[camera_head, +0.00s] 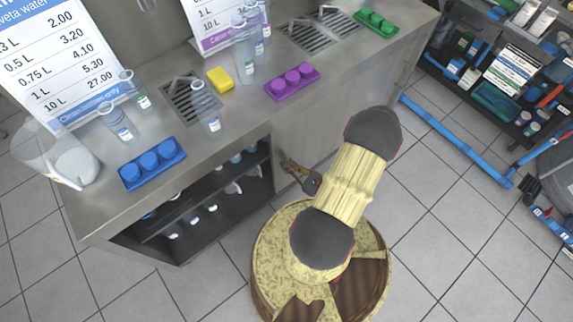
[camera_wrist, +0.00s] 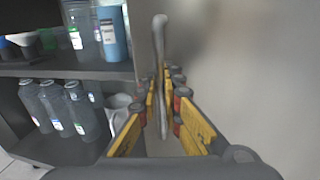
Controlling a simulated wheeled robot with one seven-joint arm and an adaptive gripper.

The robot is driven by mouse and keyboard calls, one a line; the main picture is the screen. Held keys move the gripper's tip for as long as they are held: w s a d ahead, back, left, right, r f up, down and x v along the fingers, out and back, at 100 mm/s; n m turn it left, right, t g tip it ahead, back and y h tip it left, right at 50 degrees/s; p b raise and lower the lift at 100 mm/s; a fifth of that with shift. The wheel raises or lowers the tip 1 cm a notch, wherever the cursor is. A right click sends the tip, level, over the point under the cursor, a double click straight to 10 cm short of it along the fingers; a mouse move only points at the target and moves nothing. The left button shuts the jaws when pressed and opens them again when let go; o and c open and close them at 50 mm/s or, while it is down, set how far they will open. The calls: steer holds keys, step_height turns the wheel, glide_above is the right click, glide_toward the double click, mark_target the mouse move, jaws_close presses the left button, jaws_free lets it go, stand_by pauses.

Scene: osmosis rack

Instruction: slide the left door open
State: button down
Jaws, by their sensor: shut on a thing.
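The left door seems to be the plain grey panel (camera_wrist: 250,60) filling the right of the wrist view; in the head view a grey panel (camera_head: 312,145) runs right of the open cabinet bay. A slim upright grey bar handle (camera_wrist: 159,38) stands near the door's left edge. My gripper (camera_wrist: 164,88), with yellow-sided fingers, is shut around this handle, one finger on each side. In the head view my gripper (camera_head: 291,169) is small beside the panel's left edge, and the handle is hard to make out there.
The open bay left of the panel shows dark shelves (camera_wrist: 70,70) with several bottles (camera_wrist: 66,108) and cups. The counter (camera_head: 235,125) above carries bottles, a yellow sponge (camera_head: 220,79) and coloured cap trays. Tools and a shelf of goods stand at right.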

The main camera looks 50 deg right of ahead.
steer(key=c, duration=2.3)
jaws_free()
steer(key=shift+s, duration=0.1)
steer(key=shift+s+a, duration=0.15)
steer(key=shift+s, duration=2.85)
steer(key=shift+s+a, duration=0.15)
steer(key=shift+s, duration=2.8)
